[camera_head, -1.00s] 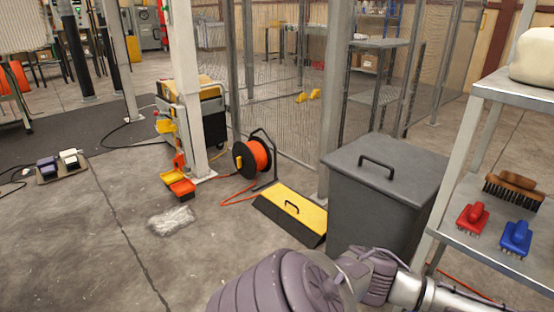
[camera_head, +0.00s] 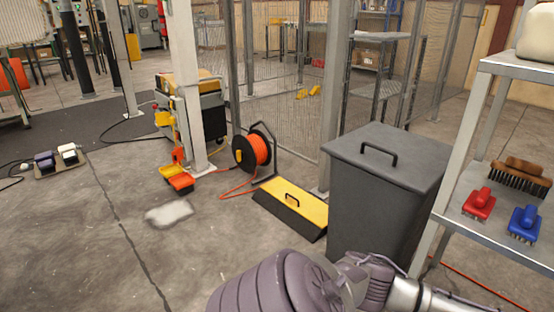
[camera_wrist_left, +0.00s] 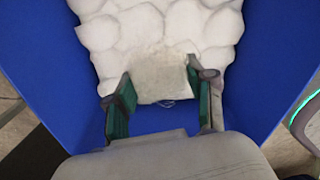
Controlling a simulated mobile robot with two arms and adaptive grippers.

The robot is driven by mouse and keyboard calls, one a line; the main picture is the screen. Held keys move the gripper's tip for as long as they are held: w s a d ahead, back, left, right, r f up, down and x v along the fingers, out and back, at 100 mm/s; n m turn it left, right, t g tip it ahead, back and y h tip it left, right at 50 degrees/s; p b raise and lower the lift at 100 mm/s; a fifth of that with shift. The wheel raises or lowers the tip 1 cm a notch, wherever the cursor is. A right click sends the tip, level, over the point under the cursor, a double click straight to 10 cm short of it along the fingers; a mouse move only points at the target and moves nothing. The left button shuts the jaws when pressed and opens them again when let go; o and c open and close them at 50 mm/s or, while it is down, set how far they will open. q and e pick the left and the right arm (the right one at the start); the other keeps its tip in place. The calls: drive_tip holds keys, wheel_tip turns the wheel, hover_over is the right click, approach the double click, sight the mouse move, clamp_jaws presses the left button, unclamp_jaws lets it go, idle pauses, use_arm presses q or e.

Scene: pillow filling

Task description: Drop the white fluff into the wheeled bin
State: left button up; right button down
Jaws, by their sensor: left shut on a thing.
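In the left wrist view, my left gripper (camera_wrist_left: 163,100) has its green-padded fingers shut on a piece of white fluff (camera_wrist_left: 160,80). More white fluff (camera_wrist_left: 150,30) in several rounded lumps lies right beyond it, inside a blue container (camera_wrist_left: 265,60). I cannot tell whether the held piece is apart from these lumps. In the head view, a dark grey bin (camera_head: 370,205) with a flat lid and black handle stands right of centre. Its lid is on, and no wheels show. My right gripper is not in view.
A shelf (camera_head: 485,222) at the right holds several brushes and a cream-coloured bundle. A yellow-and-black ramp block (camera_head: 293,206) and an orange cable reel (camera_head: 252,150) stand left of the bin. A pale patch (camera_head: 169,214) lies on the floor. Floor at the left front is clear.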

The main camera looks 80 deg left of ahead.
use_arm(q)
drive_tip(key=o, duration=0.8)
drive_tip(key=shift+o, duration=0.2)
wheel_tip(320, 180, up, 12)
idle(0.3)
